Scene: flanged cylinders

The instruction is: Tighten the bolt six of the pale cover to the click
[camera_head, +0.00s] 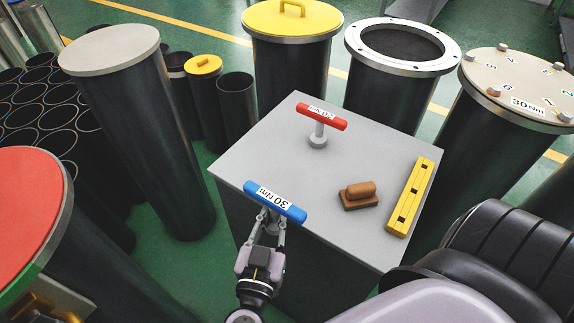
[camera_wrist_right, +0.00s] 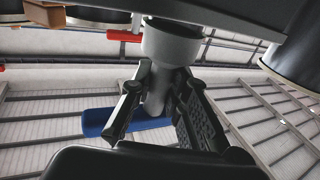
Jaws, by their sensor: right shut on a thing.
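The pale cover (camera_head: 522,78) sits on a dark cylinder at the right edge of the head view. It carries a "30 Nm" label, small numbers and several bolts around its rim; I cannot tell surely which is bolt six. My right gripper (camera_head: 268,222) is shut on the shaft of the blue-handled 30 Nm wrench (camera_head: 276,202), held at the table's near left edge. In the right wrist view the fingers (camera_wrist_right: 165,105) close around its grey shaft, with the blue handle (camera_wrist_right: 98,122) beyond and the grey socket (camera_wrist_right: 172,45) above. My left gripper is out of view.
The grey table (camera_head: 265,150) bears a red-handled wrench (camera_head: 321,117), a brown block with a grip (camera_head: 360,195) and a yellow rack (camera_head: 410,197). An open flanged cylinder (camera_head: 403,45), a yellow-lidded one (camera_head: 292,18) and a plain pale-lidded one (camera_head: 108,50) stand around it.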

